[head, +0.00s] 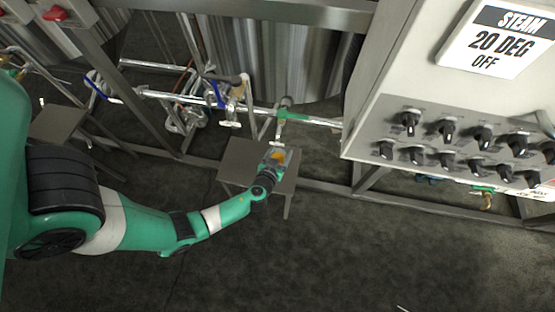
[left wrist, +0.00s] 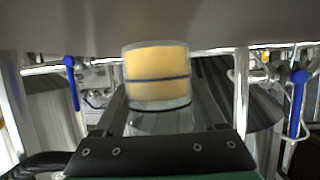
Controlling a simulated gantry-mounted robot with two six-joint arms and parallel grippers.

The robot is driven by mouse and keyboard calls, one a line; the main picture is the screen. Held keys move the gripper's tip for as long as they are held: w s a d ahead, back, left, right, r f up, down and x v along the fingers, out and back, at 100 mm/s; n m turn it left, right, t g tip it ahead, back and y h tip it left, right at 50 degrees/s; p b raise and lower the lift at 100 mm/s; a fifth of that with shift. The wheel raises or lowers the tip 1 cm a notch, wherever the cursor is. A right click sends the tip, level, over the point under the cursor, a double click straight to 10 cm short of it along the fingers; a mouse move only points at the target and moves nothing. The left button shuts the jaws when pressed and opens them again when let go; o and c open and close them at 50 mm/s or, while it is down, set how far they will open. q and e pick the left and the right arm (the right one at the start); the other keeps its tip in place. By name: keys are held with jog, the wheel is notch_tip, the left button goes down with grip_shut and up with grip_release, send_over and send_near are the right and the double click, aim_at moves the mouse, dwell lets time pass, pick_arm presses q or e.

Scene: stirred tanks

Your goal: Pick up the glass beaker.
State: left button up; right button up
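The glass beaker (head: 278,156) holds an orange-yellow liquid and shows at the small grey stool table in the head view. In the left wrist view the beaker (left wrist: 158,75) is large and central, its yellow contents toward the grey surface at the top. Whether it rests on that surface is unclear. My left gripper (head: 272,163) is right at the beaker. In the left wrist view its dark fingers lie on either side of the glass, very close to it. I cannot tell whether they touch. My right gripper is in neither view.
The stool table (head: 240,160) stands beside a pipe with a green fitting (head: 291,115). Valves and pipes with blue handles (head: 213,92) are behind it. A control panel with knobs (head: 440,135) stands at the right. The dark floor (head: 330,250) in front is clear.

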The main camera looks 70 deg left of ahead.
pick_arm(q)
grip_shut()
jog(key=shift+r, duration=0.1)
